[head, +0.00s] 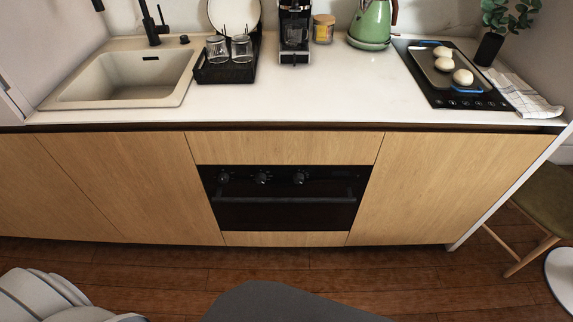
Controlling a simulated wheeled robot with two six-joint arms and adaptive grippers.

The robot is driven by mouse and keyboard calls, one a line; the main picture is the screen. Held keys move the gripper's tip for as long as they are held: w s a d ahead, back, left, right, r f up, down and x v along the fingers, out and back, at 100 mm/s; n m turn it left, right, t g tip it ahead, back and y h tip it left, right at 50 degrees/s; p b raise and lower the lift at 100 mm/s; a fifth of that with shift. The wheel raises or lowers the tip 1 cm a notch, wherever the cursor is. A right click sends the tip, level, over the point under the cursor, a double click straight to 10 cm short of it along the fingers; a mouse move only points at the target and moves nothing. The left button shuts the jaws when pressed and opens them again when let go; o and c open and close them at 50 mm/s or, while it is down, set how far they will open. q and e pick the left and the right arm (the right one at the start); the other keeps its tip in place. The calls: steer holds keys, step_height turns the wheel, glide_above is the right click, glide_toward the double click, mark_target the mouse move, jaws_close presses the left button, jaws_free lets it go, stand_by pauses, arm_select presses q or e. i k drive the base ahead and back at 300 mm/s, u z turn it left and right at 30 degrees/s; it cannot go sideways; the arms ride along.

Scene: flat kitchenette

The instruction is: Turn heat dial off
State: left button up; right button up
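A black built-in oven (283,197) sits in the wooden cabinet front below the counter. Three round dark dials show along its upper panel: a left dial (223,177), a middle dial (262,177) and a right dial (299,177). Their settings are too small to read, and I cannot tell which one is the heat dial. A horizontal handle (284,199) runs below the dials. Neither of my grippers is in view. Pale rounded parts at the lower left look like mine, but no fingertips show.
A sink (126,77) is at the counter's left. A drying rack (225,72), coffee machine (294,35), green kettle (371,24) and a tray with buns (442,66) on the hob stand along the counter. A chair (541,205) is at the right. The wooden floor before the oven is clear.

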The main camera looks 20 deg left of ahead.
mark_target(260, 178)
steer(key=u, duration=0.05)
steer(key=k, duration=1.25)
steer(key=z, duration=0.55)
steer(key=i, duration=1.45)
steer(key=u, duration=0.5)
